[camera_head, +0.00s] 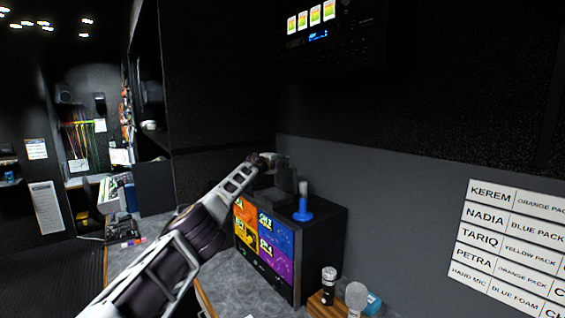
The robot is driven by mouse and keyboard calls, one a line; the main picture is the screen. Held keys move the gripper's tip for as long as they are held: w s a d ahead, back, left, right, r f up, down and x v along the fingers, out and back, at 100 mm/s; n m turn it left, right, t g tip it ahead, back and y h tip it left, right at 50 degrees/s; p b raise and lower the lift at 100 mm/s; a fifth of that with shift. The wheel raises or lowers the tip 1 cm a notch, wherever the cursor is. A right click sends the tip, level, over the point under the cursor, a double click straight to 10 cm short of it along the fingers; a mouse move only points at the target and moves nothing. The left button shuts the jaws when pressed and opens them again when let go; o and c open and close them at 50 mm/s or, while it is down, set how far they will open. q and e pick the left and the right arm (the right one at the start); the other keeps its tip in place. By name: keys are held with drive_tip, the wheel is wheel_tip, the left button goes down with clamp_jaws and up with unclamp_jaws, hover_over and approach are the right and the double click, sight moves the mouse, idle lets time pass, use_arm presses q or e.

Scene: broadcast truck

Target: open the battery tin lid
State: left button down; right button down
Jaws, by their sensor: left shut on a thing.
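My left gripper (267,161) reaches in from the lower left and is shut at the upper edge of a dark, boxy thing (283,182). This dark thing stands on top of a black case with coloured panels. It looks like the battery tin with its lid, but it is dark against a dark background. I cannot tell how far the lid is raised. The fingertips and their contact are hard to make out. My right gripper is not in view.
The black case (325,236) stands on a grey counter by the wall. A blue stand (302,206) is on its top right. Microphones (328,284) stand in a wooden block (318,305) in front. A name board (510,247) hangs at right.

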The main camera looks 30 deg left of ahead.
use_arm(q)
drive_tip(key=shift+a+r, duration=0.2)
drive_tip(key=shift+r, duration=0.45)
drive_tip(key=c, duration=1.9)
unclamp_jaws()
drive_tip(key=shift+o, duration=0.3)
drive_tip(key=shift+s, duration=0.2)
drive_tip(key=shift+f, duration=0.15)
